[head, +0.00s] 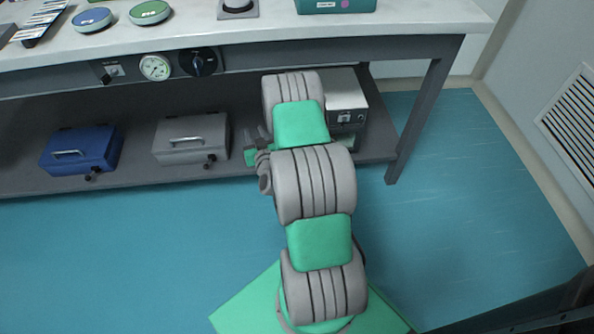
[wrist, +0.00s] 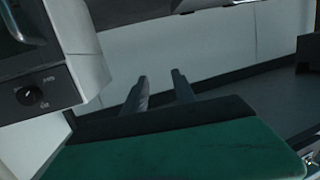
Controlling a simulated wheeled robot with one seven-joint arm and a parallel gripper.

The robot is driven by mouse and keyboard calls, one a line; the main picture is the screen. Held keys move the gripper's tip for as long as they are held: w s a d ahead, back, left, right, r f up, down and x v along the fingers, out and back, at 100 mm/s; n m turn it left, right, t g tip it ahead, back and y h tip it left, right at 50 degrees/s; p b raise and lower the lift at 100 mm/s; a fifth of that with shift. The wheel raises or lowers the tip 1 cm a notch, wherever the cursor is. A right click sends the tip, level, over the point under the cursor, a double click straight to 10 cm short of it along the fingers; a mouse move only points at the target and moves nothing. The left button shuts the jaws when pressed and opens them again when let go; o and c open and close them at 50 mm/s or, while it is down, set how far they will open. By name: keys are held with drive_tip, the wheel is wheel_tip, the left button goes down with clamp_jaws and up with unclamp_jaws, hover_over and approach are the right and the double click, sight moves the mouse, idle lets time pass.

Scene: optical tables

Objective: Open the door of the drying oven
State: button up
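Under the bench, a grey box (head: 190,139) with a bar handle and a dark knob stands on the lower shelf in the head view. A blue box (head: 82,151) of like form stands to its left. I cannot tell by label which is the drying oven. My gripper (head: 257,134) is just right of the grey box, partly hidden by my arm. In the wrist view my gripper (wrist: 162,80) has its two fingers apart with nothing between them. A box front (wrist: 42,92) with a handle and a knob is at the left there, apart from the fingers.
A pale boxy device (head: 346,100) stands right of my gripper, partly hidden by my arm. The bench leg (head: 418,110) is further right. The bench top (head: 270,27) overhangs the lower shelf (head: 130,178). The blue floor in front is clear.

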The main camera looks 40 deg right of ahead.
drive_tip(key=s+d+f+m+g+h+b, duration=0.2)
drive_tip(key=s+d+f+m+h+b, duration=0.4)
drive_tip(key=s+f, duration=0.65)
drive_tip(key=shift+n+h, duration=0.6)
drive_tip(key=shift+n, duration=0.1)
drive_tip(key=x, duration=0.5)
drive_tip(key=d+x, duration=0.1)
drive_tip(key=x, duration=0.2)
drive_tip(key=shift+s+d+f+p, duration=0.15)
drive_tip(key=shift+s+f+p, duration=0.05)
drive_tip(key=shift+f+p, duration=0.1)
clamp_jaws()
